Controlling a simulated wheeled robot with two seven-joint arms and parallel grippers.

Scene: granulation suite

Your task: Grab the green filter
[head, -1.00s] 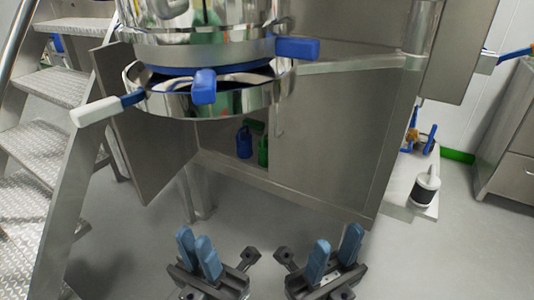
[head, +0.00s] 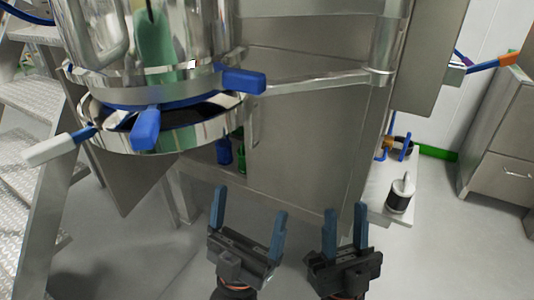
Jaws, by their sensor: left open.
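A small green item (head: 241,158), which looks like the green filter, stands in the open lower bay of the steel cabinet, right of a similar blue item (head: 224,152). Both are partly hidden by the steel vessel above. My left gripper (head: 250,203) is open and empty, its blue fingers wide apart, in front of and below the bay, not touching the green item. My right gripper (head: 346,210) is further right, in front of the closed cabinet panel, with a narrower gap between its fingers and nothing in it.
The round steel vessel (head: 180,135) with blue-handled clamps overhangs the bay. Metal stairs (head: 30,225) stand at left. A white ledge (head: 385,208) at right holds a black-and-white container (head: 401,193). Grey floor is free at right.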

